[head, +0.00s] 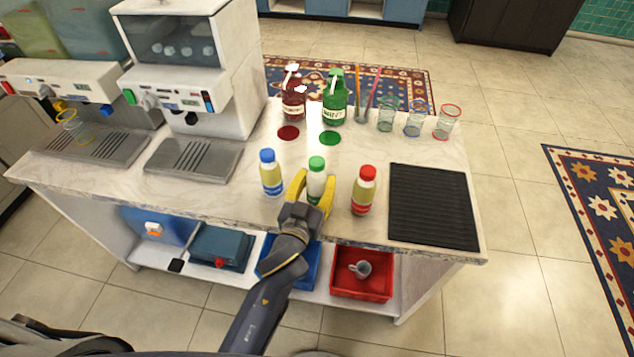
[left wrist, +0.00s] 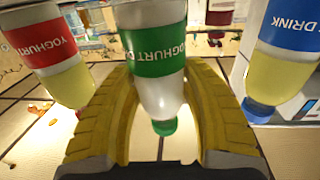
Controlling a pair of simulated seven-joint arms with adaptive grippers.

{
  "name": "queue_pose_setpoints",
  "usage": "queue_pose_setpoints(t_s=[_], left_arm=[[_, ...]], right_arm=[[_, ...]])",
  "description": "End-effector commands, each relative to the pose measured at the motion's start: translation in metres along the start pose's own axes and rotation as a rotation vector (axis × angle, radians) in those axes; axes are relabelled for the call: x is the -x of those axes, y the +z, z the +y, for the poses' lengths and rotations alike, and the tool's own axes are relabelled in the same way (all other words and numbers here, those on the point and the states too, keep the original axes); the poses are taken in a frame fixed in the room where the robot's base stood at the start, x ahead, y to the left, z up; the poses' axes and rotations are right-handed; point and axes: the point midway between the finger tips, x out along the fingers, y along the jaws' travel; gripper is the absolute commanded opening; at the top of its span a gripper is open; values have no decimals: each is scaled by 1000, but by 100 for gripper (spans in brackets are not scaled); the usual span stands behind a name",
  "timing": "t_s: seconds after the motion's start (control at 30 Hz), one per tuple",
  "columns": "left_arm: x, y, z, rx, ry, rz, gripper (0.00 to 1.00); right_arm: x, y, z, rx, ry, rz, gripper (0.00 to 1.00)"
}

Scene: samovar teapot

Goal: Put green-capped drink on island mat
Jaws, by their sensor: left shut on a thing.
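The green-capped drink (head: 316,180) is a white bottle with a green label, standing on the counter between two other bottles. My left gripper (head: 313,190) is around it, with a yellow finger on each side, shut on it. In the left wrist view the green-capped drink (left wrist: 155,65) is between the yellow fingers of the left gripper (left wrist: 160,110), its label partly reading "YOGHURT". The island mat (head: 432,205) is a black ribbed mat at the right end of the counter, with nothing on it. My right gripper is not in view.
A blue-capped bottle (head: 270,172) stands close on the left and a red-capped bottle (head: 363,190) close on the right, between the drink and the mat. Syrup bottles (head: 334,100) and several glasses (head: 413,122) stand behind. Drink machines (head: 190,75) fill the left side.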

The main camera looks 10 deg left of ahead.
Motion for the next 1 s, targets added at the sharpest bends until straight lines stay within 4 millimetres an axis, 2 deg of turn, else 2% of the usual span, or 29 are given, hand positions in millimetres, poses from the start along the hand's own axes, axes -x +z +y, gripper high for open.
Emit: queue_pose_setpoints(t_s=[0.1, 0.57, 0.6, 0.8, 1.0], left_arm=[[0, 7, 0, 1, 1, 1, 6], [0, 11, 0, 1, 0, 1, 6], [0, 12, 0, 1, 0, 1, 47], [0, 12, 0, 0, 0, 1, 68], [0, 12, 0, 0, 1, 1, 68]], right_arm=[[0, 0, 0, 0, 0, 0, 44], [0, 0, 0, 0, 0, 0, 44], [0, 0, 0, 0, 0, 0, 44], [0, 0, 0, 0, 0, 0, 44], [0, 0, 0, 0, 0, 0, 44]])
